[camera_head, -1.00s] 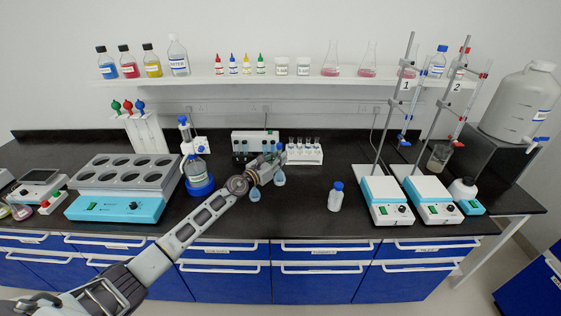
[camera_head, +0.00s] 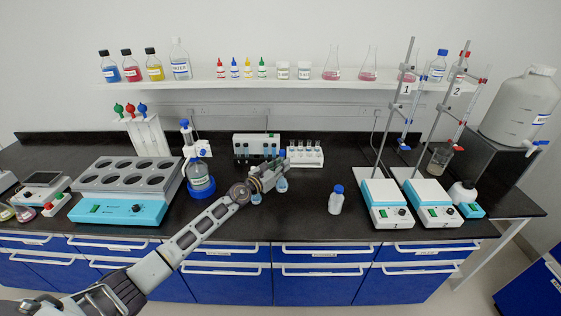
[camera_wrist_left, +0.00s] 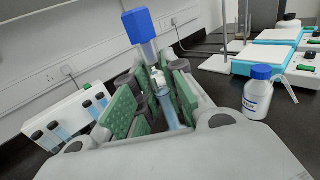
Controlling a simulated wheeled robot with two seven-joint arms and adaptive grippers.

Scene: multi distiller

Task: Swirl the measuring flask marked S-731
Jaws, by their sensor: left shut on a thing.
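My left gripper (camera_head: 277,176) is shut on the neck of a small measuring flask (camera_head: 282,185) with a blue cap and pale blue liquid. In the left wrist view the flask's blue cap (camera_wrist_left: 140,25) stands above the green finger pads of the gripper (camera_wrist_left: 155,100), and its neck runs down between them, tilted. Much of the flask's body is hidden there by the fingers. A second small flask with blue liquid (camera_head: 256,198) shows low beside my left arm, its top hidden. I cannot read S-731 on either flask. My right gripper is not in view.
A white bottle with a blue cap (camera_head: 336,201) stands right of the gripper; it also shows in the left wrist view (camera_wrist_left: 258,96). Stirrers (camera_head: 386,207) stand right. The bench between is clear.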

